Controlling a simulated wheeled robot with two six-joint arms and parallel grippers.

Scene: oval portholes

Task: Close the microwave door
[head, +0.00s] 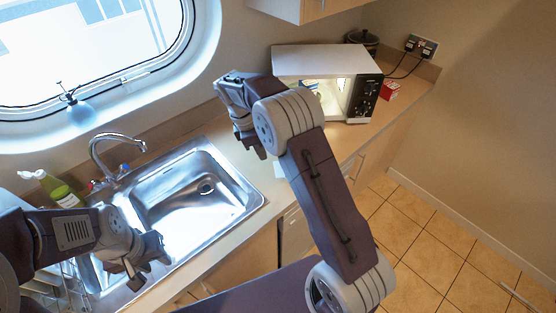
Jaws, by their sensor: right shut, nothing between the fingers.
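The white microwave (325,59) stands on the counter at upper centre, with a black control panel (366,98) on its right side. Its lit inside shows through the front opening, so the door appears open. I cannot make out the door itself; my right arm covers the area in front and to the left of the microwave. My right gripper (258,150) points down over the counter between the sink and the microwave, shut and empty, left of the microwave. My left gripper (143,277) is low at the left, over the sink's near edge; its finger opening is unclear.
A metal sink (185,190) with a tap (110,150) fills the middle counter. A green bottle (60,190) stands at left. A red box (390,90) and a dark pot (362,40) are by the microwave. Cabinets (305,8) hang above. Tiled floor (430,250) is free at right.

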